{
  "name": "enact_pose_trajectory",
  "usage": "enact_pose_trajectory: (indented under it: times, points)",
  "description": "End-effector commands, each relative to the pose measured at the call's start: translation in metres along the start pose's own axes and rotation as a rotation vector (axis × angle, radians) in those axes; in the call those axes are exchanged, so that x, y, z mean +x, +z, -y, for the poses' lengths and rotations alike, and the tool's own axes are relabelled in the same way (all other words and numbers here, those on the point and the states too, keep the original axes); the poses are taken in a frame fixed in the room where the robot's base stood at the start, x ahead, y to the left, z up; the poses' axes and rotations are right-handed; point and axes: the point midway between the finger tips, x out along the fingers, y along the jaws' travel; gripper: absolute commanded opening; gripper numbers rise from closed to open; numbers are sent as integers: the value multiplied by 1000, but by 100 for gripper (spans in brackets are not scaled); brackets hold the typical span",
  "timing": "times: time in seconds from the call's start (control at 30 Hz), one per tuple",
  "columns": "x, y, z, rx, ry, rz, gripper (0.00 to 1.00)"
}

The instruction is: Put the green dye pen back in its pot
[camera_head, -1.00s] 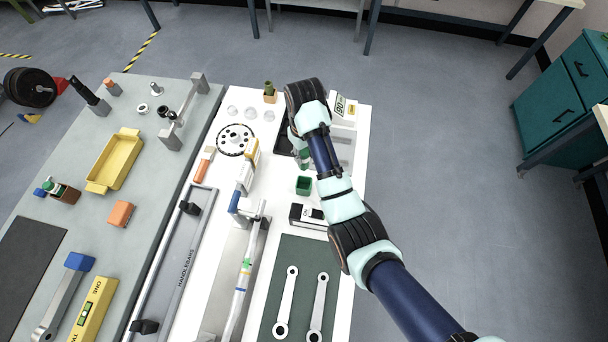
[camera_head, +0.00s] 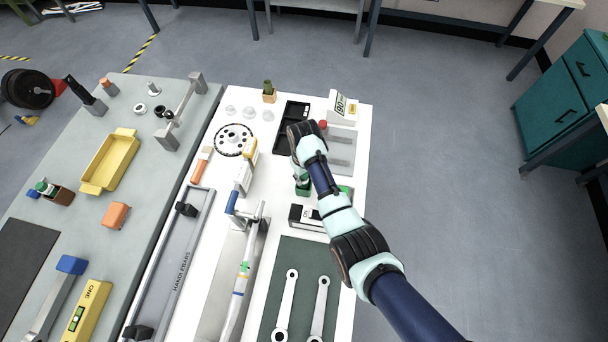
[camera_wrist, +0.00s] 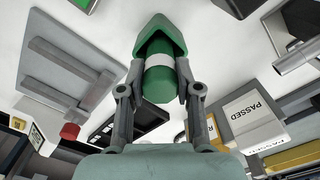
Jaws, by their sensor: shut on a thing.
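The green dye pen (camera_wrist: 157,85), a green cylinder with a white band, is between the fingers of my gripper (camera_wrist: 161,78) in the wrist view. My gripper is shut on it. The pen's far end meets the green pot (camera_wrist: 150,38) and overlaps its opening. I cannot tell how deep the pen sits in it. In the head view the green pot (camera_head: 303,191) stands on the white bench top, and my gripper (camera_head: 300,171) is right above it. My wrist hides most of the pen there.
A black box (camera_head: 306,216) stands just in front of the pot. A black tray (camera_head: 291,115) lies behind, with a grey plate (camera_head: 341,150) to the right. A small green item (camera_head: 345,190) sits right of the pot, partly behind my arm. Wrenches lie on a dark mat (camera_head: 301,250).

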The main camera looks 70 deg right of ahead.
Motion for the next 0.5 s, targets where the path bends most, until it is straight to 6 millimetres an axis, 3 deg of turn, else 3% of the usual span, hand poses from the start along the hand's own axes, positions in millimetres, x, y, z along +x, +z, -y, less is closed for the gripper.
enact_pose_trajectory:
  times: [0.17, 0.2, 0.33, 0.5]
  points:
    - [4, 0, 0, 0, 0, 0, 0]
    - [4, 0, 0, 0, 0, 0, 37]
    - [3, 0, 0, 0, 0, 0, 58]
    - [3, 0, 0, 0, 0, 0, 58]
